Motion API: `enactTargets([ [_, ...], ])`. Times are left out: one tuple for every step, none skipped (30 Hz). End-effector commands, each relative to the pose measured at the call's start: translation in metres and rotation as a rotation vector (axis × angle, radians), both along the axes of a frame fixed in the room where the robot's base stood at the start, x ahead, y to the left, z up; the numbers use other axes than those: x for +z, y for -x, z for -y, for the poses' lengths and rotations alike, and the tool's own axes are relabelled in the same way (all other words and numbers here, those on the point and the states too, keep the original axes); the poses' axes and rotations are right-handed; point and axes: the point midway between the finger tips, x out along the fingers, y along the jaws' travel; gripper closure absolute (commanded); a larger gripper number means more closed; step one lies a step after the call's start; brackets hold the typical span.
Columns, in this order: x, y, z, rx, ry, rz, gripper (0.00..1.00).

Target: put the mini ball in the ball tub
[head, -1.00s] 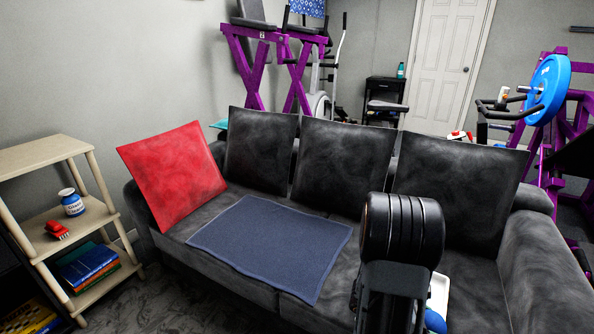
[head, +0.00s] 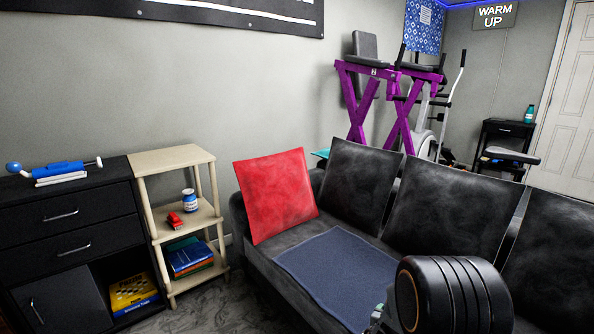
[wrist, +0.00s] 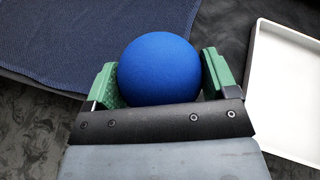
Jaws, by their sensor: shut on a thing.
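The mini ball (wrist: 158,68) is a plain blue ball. In the wrist view it sits between the two green finger pads of my gripper (wrist: 160,80), which is shut on it. In the head view my arm's dark wrist covers most of the gripper, and the ball is hidden there. I cannot make out a ball tub in either view.
A dark couch with a red cushion (head: 275,195) and a blue mat (head: 335,272) is in front. A white tray (wrist: 285,90) shows in the wrist view. A wooden shelf (head: 172,158) and a black cabinet (head: 70,215) stand at left.

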Motion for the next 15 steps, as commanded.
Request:
enactTargets([
  [0.001,-0.009,-0.023,0.074,0.0,0.002,0.43],
  [0.002,-0.014,-0.035,0.111,0.0,0.002,0.43],
  [0.003,-0.018,-0.049,0.157,0.0,0.002,0.43],
  [0.003,-0.021,-0.06,0.187,0.0,0.002,0.43],
  [0.003,-0.023,-0.069,0.213,0.0,0.002,0.43],
  [0.004,-0.026,-0.082,0.248,0.0,0.002,0.43],
  [0.004,-0.027,-0.09,0.266,0.0,0.001,0.43],
  [0.005,-0.028,-0.098,0.286,0.0,0.001,0.43],
  [0.005,-0.029,-0.108,0.307,0.0,0.001,0.43],
  [0.005,-0.03,-0.115,0.322,0.0,0.002,0.43],
  [0.005,-0.03,-0.121,0.337,0.0,0.001,0.43],
  [0.005,-0.03,-0.13,0.355,0.0,0.001,0.43],
  [0.005,-0.031,-0.136,0.369,0.0,0.001,0.43],
  [0.005,-0.031,-0.142,0.383,0.0,0.002,0.43],
  [0.005,-0.031,-0.15,0.401,0.0,0.001,0.43],
])
